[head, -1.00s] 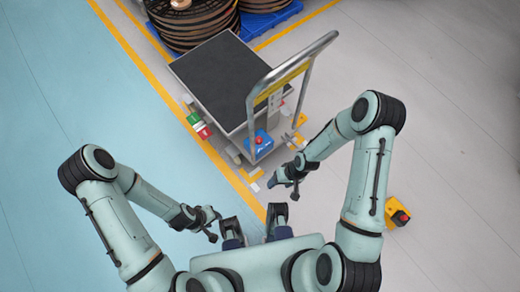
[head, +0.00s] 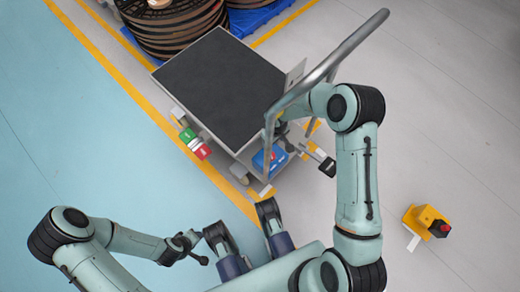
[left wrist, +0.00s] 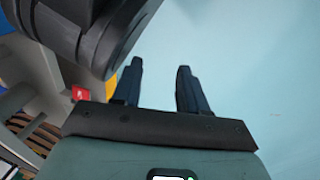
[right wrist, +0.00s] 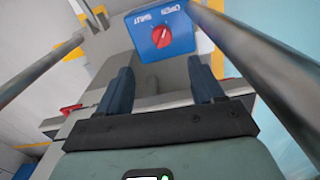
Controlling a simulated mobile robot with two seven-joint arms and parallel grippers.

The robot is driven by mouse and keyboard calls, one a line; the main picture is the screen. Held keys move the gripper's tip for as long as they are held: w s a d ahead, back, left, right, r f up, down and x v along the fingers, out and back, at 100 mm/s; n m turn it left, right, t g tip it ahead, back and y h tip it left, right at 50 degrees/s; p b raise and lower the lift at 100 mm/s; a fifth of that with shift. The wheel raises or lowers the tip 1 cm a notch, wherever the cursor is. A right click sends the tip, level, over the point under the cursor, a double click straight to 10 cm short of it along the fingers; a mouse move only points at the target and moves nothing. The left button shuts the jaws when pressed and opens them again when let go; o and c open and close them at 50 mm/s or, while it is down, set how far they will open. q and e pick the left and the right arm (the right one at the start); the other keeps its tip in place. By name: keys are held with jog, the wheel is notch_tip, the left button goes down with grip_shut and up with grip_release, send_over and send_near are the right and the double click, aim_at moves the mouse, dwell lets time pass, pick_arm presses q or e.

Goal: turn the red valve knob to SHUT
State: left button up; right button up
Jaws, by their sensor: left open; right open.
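The red valve knob (right wrist: 162,38) sits on the face of a blue box (right wrist: 148,49) with white OPEN and SHUT lettering, which appears upside down in the right wrist view. Which label the knob points to is too small to tell. The blue box (head: 268,158) is at the handle end of a cart in the head view. My right gripper (right wrist: 160,66) is open and empty, its fingers apart on either side of the line to the knob, short of touching it. My left gripper (left wrist: 160,70) is open and empty over the blue floor, away from the cart.
The cart's tubular handle (head: 335,62) rises beside my right forearm, and its bars flank the right gripper. The cart has a dark flat deck (head: 222,85). A yellow box with a red button (head: 428,222) stands on the floor at right. Cable reels (head: 170,35) stand behind.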

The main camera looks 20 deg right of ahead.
notch_tip(320, 180, down, 12)
jog(key=b, duration=0.3)
jog(key=shift+w+a+b, duration=0.15)
jog(key=shift+b, duration=0.25)
pick_arm(q)
jog(key=s+a+f+g, duration=0.1)
jog(key=s+f+g, duration=0.1)
jog(key=s+f, duration=0.3)
jog(key=shift+s+a+n+g, duration=0.15)
jog(key=shift+s+n+g, duration=0.2)
jog(key=shift+s, duration=1)
pick_arm(e)
jog(key=shift+f, duration=0.75)
jog(key=c, duration=1.1)
